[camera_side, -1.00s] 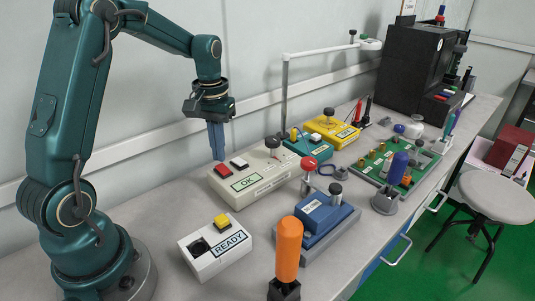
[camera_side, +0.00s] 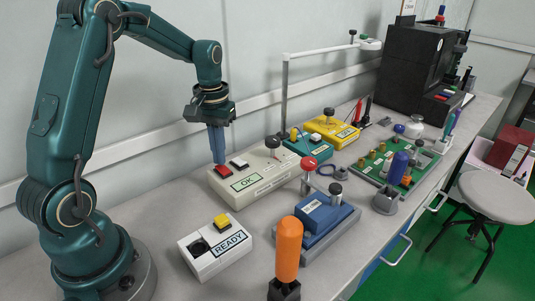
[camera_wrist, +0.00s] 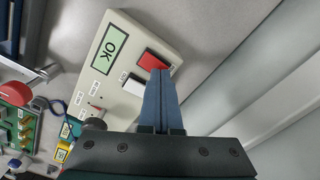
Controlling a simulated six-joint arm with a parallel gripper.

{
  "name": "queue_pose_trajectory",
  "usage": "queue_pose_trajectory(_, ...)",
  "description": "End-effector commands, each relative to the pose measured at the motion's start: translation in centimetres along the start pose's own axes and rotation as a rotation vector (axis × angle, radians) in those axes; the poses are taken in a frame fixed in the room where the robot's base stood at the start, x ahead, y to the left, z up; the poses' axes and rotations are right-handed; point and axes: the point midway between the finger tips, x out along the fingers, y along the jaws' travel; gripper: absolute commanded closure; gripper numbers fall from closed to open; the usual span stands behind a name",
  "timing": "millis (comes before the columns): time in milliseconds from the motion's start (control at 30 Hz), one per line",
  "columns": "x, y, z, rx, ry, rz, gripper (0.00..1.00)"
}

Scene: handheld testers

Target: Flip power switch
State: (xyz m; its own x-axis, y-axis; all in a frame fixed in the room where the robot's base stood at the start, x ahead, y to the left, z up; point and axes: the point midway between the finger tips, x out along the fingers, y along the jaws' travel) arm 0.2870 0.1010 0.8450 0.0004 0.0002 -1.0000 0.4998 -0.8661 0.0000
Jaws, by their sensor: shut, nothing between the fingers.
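The cream tester box (camera_side: 266,182) lies on the bench with a green display reading "OK" (camera_side: 244,183). A red rocker switch (camera_side: 224,171) and a white switch (camera_side: 239,162) are on its top. My gripper (camera_side: 219,162) is shut and empty, pointing down with its blue fingertips at the red switch. In the wrist view the fingertips (camera_wrist: 161,72) overlap the edge of the red switch (camera_wrist: 153,60); the white switch (camera_wrist: 134,86) lies beside them. I cannot tell whether the fingertips press the red switch.
A white box marked "READY" (camera_side: 214,249) with a yellow button stands in front. An orange-handled tool (camera_side: 288,250) and a blue device (camera_side: 322,216) stand to the right. Teal (camera_side: 307,146) and yellow (camera_side: 331,131) boxes and a green circuit board (camera_side: 398,165) lie farther back.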

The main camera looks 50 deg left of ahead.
Motion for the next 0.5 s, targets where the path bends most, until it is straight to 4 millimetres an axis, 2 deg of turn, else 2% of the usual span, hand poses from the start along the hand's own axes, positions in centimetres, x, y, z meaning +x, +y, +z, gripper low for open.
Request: queue_pose_trajectory(500,0.78,0.00,0.02,0.000,-0.001,0.000,1.00)
